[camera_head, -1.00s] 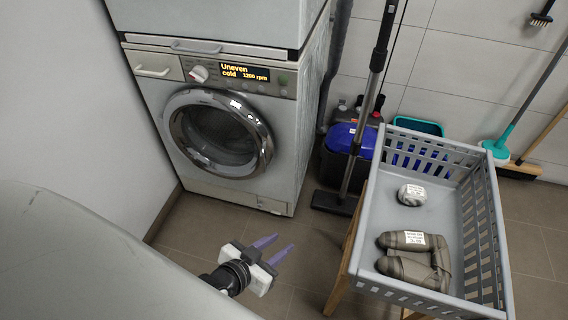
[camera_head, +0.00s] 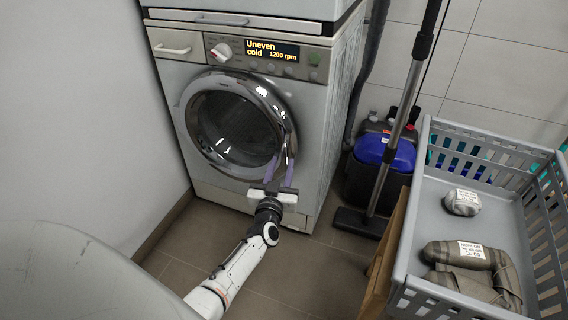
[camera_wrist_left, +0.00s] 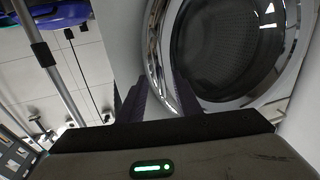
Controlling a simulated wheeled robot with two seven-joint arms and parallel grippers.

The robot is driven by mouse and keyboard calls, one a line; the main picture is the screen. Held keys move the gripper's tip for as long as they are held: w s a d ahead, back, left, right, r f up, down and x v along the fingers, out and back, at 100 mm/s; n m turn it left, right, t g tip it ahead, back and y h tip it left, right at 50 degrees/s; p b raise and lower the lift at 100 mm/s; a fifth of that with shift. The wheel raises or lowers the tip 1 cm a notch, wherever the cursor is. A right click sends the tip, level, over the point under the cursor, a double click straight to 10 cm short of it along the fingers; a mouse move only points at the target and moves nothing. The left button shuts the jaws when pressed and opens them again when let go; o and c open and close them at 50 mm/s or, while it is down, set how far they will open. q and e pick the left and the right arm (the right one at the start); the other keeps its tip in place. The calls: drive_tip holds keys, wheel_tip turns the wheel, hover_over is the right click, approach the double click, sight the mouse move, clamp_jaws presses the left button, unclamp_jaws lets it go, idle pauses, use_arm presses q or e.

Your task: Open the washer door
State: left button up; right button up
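The washer (camera_head: 245,140) has a round door with a chrome ring (camera_head: 200,146) and dark glass (camera_head: 236,125); the door looks shut against the front. My left gripper (camera_head: 280,160) is at the lower right of the ring, its two purple fingers apart and pointing up toward it. In the left wrist view, the open fingers (camera_wrist_left: 158,92) reach to the edge of the chrome ring (camera_wrist_left: 160,50), one over the ring and one outside it. I cannot tell whether they touch it. Nothing is seen held. My right gripper is not in view.
A grey basket (camera_head: 420,210) with dark wrapped items stands at the right. A mop or vacuum pole (camera_head: 400,120) and blue-topped container (camera_head: 385,150) stand between it and the washer. A white wall (camera_head: 80,110) is at the left. Some floor (camera_head: 320,260) before the washer is clear.

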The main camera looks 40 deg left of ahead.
sight(284, 159)
use_arm(q)
drive_tip(key=shift+b+x, duration=0.65)
drive_tip(key=shift+x, duration=1.35)
clamp_jaws()
